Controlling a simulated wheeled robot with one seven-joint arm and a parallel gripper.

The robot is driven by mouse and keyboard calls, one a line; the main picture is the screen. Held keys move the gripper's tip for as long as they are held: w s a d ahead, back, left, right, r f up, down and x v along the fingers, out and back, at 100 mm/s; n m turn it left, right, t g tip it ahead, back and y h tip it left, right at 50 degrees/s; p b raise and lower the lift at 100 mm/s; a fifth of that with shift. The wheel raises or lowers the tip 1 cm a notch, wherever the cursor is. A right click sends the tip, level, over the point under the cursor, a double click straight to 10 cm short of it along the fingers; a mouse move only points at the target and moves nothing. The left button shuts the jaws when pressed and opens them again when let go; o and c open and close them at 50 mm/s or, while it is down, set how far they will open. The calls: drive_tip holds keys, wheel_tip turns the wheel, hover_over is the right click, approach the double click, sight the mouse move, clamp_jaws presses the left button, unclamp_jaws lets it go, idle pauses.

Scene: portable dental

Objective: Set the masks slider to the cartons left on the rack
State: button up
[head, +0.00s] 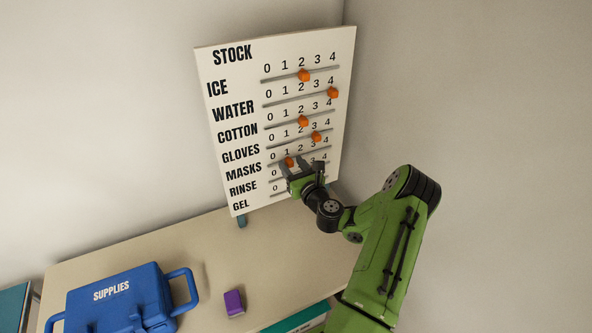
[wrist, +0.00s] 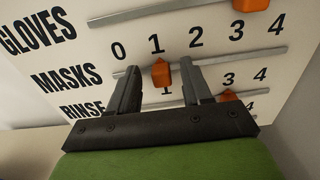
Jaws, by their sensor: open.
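The white stock board (head: 230,75) stands at the back of the table, with labelled rows and rails numbered 0 to 4. The orange masks slider (wrist: 160,73) sits under the 1 on its rail; it also shows in the head view (head: 289,162). My gripper (head: 293,173) is at the masks row. In the wrist view its open fingers (wrist: 160,80) stand on either side of the masks slider, with gaps visible; contact cannot be told. I cannot make out a rack with cartons in either view.
The gloves slider (head: 316,137) is above, and the rinse slider (wrist: 228,96) is close below right of my fingers. A blue supplies case (head: 112,298) and a purple block (head: 233,303) are on the table (head: 190,245). A teal object (head: 303,319) shows at the front edge.

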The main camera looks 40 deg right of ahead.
drive_tip(key=p+v, duration=0.2)
drive_tip(key=v, duration=1.3)
drive_tip(key=shift+s, duration=0.35)
